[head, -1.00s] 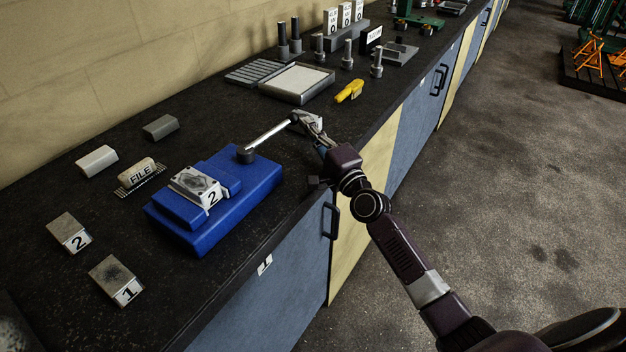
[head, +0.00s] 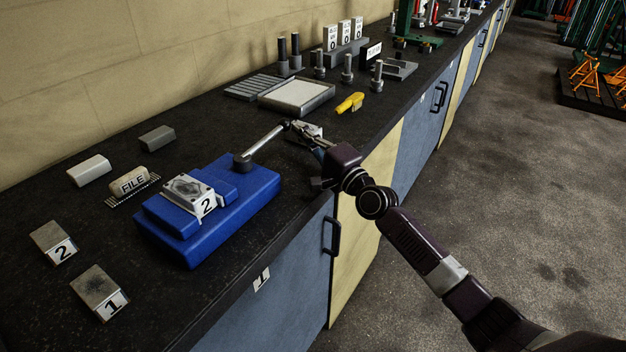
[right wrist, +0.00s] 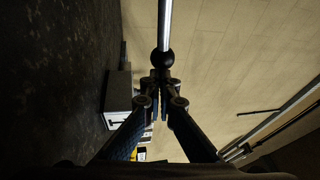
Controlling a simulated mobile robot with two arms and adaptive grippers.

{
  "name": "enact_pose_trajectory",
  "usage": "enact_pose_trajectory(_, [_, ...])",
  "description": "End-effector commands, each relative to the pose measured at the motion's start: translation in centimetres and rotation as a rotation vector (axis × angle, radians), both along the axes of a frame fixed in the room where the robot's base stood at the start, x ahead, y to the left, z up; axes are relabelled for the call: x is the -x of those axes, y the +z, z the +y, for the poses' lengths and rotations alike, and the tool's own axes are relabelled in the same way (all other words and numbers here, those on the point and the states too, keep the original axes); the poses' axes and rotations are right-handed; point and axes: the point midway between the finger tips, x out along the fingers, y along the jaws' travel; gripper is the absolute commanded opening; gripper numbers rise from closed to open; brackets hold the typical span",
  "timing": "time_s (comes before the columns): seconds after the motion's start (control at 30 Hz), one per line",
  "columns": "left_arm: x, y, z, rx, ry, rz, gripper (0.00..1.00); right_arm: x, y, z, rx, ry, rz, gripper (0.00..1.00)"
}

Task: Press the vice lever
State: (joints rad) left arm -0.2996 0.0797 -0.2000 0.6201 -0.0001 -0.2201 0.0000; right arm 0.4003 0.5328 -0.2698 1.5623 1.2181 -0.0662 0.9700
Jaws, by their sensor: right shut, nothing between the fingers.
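The blue vice (head: 240,205) sits on the dark bench top, with a metal block labelled 2 (head: 190,190) on it. Its lever (head: 264,141) is a bright rod rising at a slant from a dark pivot to a black ball knob (head: 287,124). My right gripper (head: 295,128) is shut and empty, with its tips at the knob. In the right wrist view, the knob (right wrist: 163,57) is just beyond the closed fingertips (right wrist: 160,77); I cannot tell whether they touch. My left gripper is out of view.
Blocks labelled 1 (head: 100,292) and 2 (head: 54,242) and a FILE piece (head: 131,181) lie left of the vice. A grey tray (head: 297,97) and a yellow tool (head: 350,103) lie behind my gripper. The bench's front edge runs under my right arm.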

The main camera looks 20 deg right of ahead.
Motion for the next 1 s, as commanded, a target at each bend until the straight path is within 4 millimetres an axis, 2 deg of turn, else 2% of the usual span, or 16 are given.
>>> enact_pose_trajectory(0.37, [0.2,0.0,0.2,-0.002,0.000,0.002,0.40,0.5,-0.2,-0.2,-0.001,0.000,0.000,0.00])
enact_pose_trajectory(0.47, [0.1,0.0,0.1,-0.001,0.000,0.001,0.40,1.6,-0.5,-0.4,-0.001,0.000,0.002,0.00])
enact_pose_trajectory(0.8, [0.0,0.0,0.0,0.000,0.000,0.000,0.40,7.8,-1.8,-2.2,0.004,0.000,0.003,0.00])
enact_pose_trajectory(1.0, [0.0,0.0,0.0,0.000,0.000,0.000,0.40,10.3,-2.2,-3.0,0.002,-0.001,0.001,0.00])
